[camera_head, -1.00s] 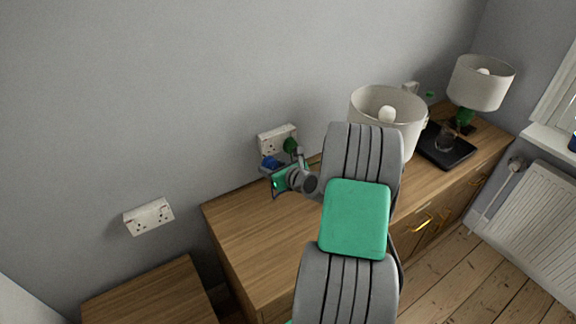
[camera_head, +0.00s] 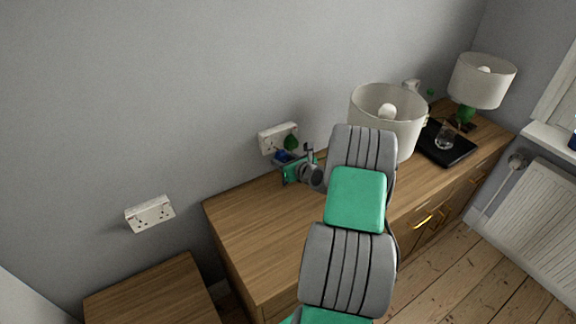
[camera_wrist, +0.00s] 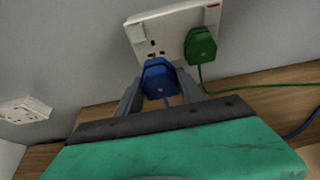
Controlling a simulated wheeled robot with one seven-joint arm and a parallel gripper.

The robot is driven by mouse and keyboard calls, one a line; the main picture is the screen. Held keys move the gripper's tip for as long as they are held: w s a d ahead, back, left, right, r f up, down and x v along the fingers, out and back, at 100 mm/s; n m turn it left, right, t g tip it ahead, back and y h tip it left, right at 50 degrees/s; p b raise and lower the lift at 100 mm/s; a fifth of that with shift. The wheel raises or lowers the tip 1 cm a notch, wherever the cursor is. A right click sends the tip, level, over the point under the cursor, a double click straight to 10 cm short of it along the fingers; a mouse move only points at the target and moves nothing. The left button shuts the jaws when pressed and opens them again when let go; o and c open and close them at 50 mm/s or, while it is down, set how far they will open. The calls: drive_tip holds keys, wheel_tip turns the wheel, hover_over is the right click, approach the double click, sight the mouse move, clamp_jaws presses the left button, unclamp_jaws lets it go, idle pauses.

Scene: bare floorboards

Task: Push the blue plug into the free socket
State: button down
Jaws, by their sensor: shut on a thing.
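The blue plug (camera_wrist: 159,79) is held between the two fingers of my gripper (camera_wrist: 160,92), which is shut on it. In the head view the blue plug (camera_head: 281,156) shows just in front of and below the wall socket plate. In the wrist view the white double socket plate (camera_wrist: 150,29) has its left socket free, with holes visible just above the plug. A green plug (camera_wrist: 200,46) sits in the right socket. The blue plug overlaps the plate's lower edge; I cannot tell whether it touches the plate. A blue cable (camera_wrist: 302,124) shows at the right.
Another double socket (camera_head: 150,214) is on the wall at the left. The plate (camera_head: 265,141) is above a wooden sideboard (camera_head: 255,225), with lamps (camera_head: 388,104) and a black tray (camera_head: 463,152) to the right. A green cable (camera_wrist: 262,86) crosses right of the gripper.

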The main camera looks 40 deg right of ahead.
sight(284, 156)
drive_tip(key=shift+w, duration=1)
drive_tip(key=shift+w+d, duration=0.1)
drive_tip(key=shift+w, duration=1.25)
idle(0.8)
drive_tip(key=c, duration=0.7)
unclamp_jaws()
drive_tip(key=shift+o, duration=0.2)
drive_tip(key=b+v, duration=0.1)
drive_tip(key=v, duration=0.6)
drive_tip(key=shift+s+r+b, duration=0.2)
drive_tip(key=shift+s+b, duration=0.15)
drive_tip(key=shift+b, duration=0.05)
drive_tip(key=shift+c, duration=0.4)
